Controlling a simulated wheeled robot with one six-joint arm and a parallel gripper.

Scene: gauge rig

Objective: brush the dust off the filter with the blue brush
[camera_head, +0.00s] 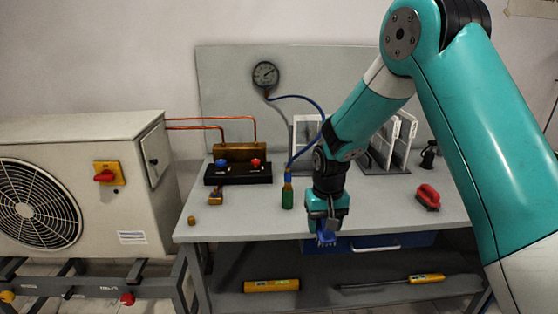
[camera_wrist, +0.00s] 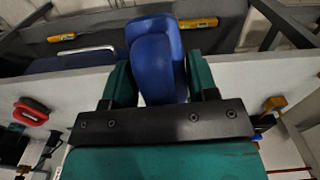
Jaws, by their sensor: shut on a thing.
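My gripper (camera_head: 326,222) is shut on the blue brush (camera_head: 326,239), above the front edge of the bench. In the wrist view the blue brush (camera_wrist: 158,60) stands out between the two green fingers. In the head view its lower end points down, and my gripper hides its upper part. A white framed panel (camera_head: 303,130), which looks like a filter, stands upright at the back of the bench, partly behind my arm. More white panels (camera_head: 404,138) stand in a rack to the right. I cannot make out dust on any of them. The brush is apart from all of them.
A green bottle (camera_head: 287,194) with a blue hose stands left of my gripper. A brass manifold (camera_head: 240,152) with valves and a gauge (camera_head: 265,74) are further back. Yellow tools (camera_head: 271,286) lie on the lower shelf.

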